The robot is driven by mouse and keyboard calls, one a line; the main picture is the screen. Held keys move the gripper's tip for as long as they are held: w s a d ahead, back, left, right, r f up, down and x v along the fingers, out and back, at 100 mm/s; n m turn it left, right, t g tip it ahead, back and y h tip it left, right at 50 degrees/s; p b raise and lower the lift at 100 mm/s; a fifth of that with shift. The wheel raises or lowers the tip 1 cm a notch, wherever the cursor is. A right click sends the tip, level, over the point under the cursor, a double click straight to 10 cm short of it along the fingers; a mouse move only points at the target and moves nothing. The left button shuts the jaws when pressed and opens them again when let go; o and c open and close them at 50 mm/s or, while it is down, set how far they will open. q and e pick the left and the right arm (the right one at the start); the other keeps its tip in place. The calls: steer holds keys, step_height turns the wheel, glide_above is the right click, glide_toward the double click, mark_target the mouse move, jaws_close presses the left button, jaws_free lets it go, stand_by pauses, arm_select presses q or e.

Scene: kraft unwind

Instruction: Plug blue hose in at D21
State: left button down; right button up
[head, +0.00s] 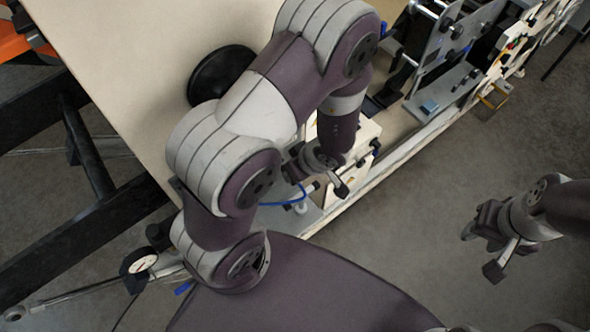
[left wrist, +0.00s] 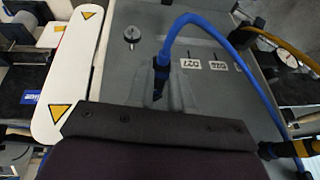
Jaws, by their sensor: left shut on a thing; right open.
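The blue hose (left wrist: 232,62) arcs over the grey panel (left wrist: 213,88) in the left wrist view. One end has a dark plug (left wrist: 161,72), and my left gripper (left wrist: 165,92) is shut on it. The other end runs to a fitting (left wrist: 290,149) at lower right. The panel carries small white labels; the one nearest the plug (left wrist: 190,64) may read D21 or D27. Whether the plug sits in a socket is hidden. In the head view, the blue hose (head: 288,202) shows below my left gripper (head: 322,180). My right gripper (head: 482,252) is open and empty over the floor.
A dial gauge (head: 142,264) stands at lower left in the head view. A large beige panel (head: 130,60) lies behind my left arm. Machine plates and rollers (head: 440,60) are at upper right. A yellow hose (left wrist: 270,35) crosses beside the blue one. The floor at right is clear.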

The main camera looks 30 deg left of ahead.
arm_select(q)
steer(key=shift+w+a+p, duration=0.1)
steer(key=shift+a+p, duration=0.15)
steer(key=shift+p, duration=0.1)
stand_by(0.4)
steer(key=c, duration=0.9)
jaws_free()
steer(key=shift+c, duration=0.2)
steer(key=p+v, duration=0.5)
steer(key=v, duration=0.7)
steer(key=shift+r, duration=0.3)
